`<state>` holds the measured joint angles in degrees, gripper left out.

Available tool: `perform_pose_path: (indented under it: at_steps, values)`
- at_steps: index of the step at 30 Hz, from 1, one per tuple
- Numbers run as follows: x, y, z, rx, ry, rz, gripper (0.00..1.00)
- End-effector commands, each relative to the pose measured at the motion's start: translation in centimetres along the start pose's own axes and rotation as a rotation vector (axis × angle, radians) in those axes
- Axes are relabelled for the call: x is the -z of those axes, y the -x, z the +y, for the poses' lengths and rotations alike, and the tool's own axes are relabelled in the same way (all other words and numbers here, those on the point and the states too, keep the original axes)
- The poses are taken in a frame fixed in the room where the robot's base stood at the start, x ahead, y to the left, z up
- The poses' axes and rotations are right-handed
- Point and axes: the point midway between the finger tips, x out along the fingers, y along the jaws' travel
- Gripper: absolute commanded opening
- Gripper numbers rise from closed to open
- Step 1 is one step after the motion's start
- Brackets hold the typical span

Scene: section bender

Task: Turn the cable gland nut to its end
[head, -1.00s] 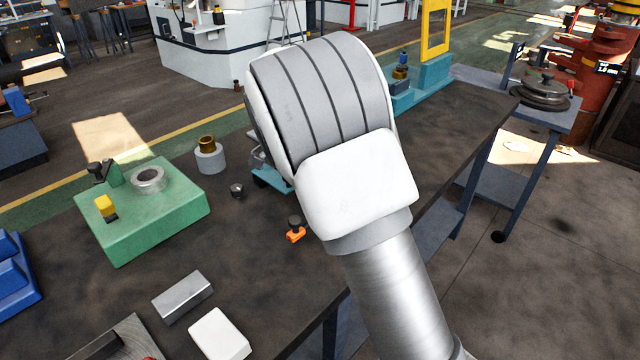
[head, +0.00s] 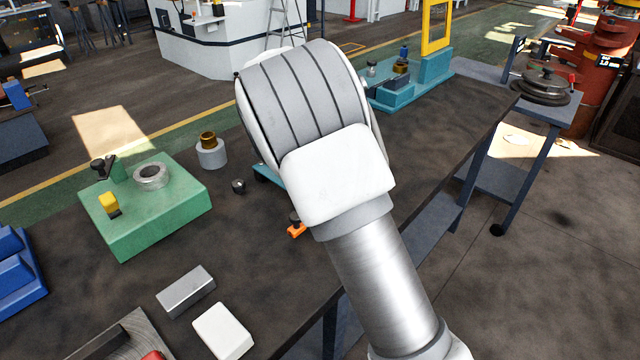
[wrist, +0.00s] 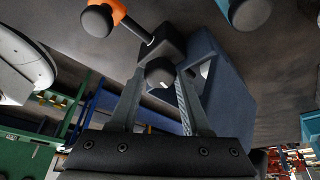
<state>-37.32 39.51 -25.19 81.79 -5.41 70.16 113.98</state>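My gripper (wrist: 161,78) shows in the wrist view with its two dark fingers apart. A dark round knob (wrist: 159,72) shows between the fingertips, with gaps on both sides; I cannot tell its depth. In the head view my arm hides the gripper. A brass-coloured ring-like part (head: 208,139) sits on a grey cylinder (head: 211,157) left of my arm. Another brass-coloured part (head: 401,67) stands on a teal fixture (head: 395,98) beyond the arm. I cannot tell which of these is the cable gland nut.
A green block (head: 150,225) with a metal ring (head: 151,176) stands at left. An orange piece (head: 296,231) is partly behind my arm; an orange lever (wrist: 118,10) shows in the wrist view. A metal block (head: 186,292) and white block (head: 222,331) lie in front.

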Motion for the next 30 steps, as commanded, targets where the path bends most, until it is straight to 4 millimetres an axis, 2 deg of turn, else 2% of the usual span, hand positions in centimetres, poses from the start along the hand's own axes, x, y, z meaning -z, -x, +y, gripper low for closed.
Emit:
perform_pose_path:
  at_steps: [1,4,5,21,26,30]
  values:
    - [-0.04,-0.02,0.02,0.0,0.0,-0.001,0.57]
    - [-0.02,-0.01,0.01,0.0,0.001,0.0,0.76]
    - [-0.01,-0.01,0.0,0.0,0.001,0.0,0.77]
    - [0.13,-0.12,-0.09,0.01,0.016,0.001,0.77]
    - [0.02,-0.31,0.05,0.055,0.121,-0.001,0.77]
    - [-0.02,-0.39,0.24,0.122,0.283,-0.002,0.77]
